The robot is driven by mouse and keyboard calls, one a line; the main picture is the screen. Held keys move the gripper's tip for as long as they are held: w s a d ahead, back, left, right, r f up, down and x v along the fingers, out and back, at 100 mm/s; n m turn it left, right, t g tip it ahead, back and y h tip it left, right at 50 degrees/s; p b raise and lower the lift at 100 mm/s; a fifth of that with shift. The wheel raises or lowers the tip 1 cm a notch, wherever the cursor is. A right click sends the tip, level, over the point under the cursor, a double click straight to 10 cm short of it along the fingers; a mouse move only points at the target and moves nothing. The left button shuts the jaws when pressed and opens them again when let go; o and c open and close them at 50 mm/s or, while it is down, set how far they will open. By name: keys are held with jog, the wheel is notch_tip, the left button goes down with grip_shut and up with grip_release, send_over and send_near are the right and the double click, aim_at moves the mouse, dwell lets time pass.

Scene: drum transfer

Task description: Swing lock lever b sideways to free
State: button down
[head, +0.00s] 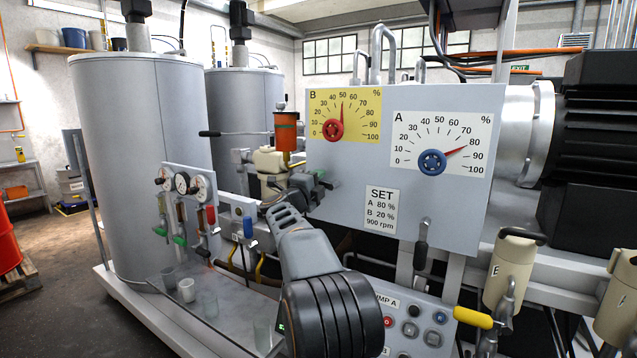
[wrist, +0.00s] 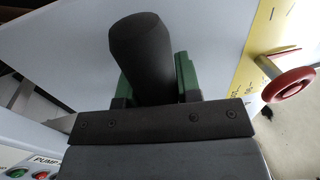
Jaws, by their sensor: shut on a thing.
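My gripper (head: 312,184) is in front of the lower left part of the grey dial box, below dial B. It is shut on a black lever grip, taken as lock lever b (wrist: 142,50), which stands between the green finger pads in the wrist view. In the head view only a dark end of this lever (head: 329,186) shows past the fingers; its pivot is hidden. The exact angle of the lever cannot be told. A similar black-gripped lever (head: 421,248) hangs down below dial A.
The dial box (head: 340,160) carries a red knob (head: 333,130) on yellow dial B and a blue knob (head: 432,162) on dial A. The pump A panel (head: 412,318) is below.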

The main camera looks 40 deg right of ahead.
jog(key=shift+r, duration=0.1)
jog(key=c, duration=0.8)
grip_release()
jog(key=shift+a, duration=0.1)
jog(key=b+v, duration=0.1)
jog(key=v, duration=1.2)
jog(key=shift+s+a, duration=0.15)
jog(key=shift+a, duration=0.1)
jog(key=shift+f, duration=0.2)
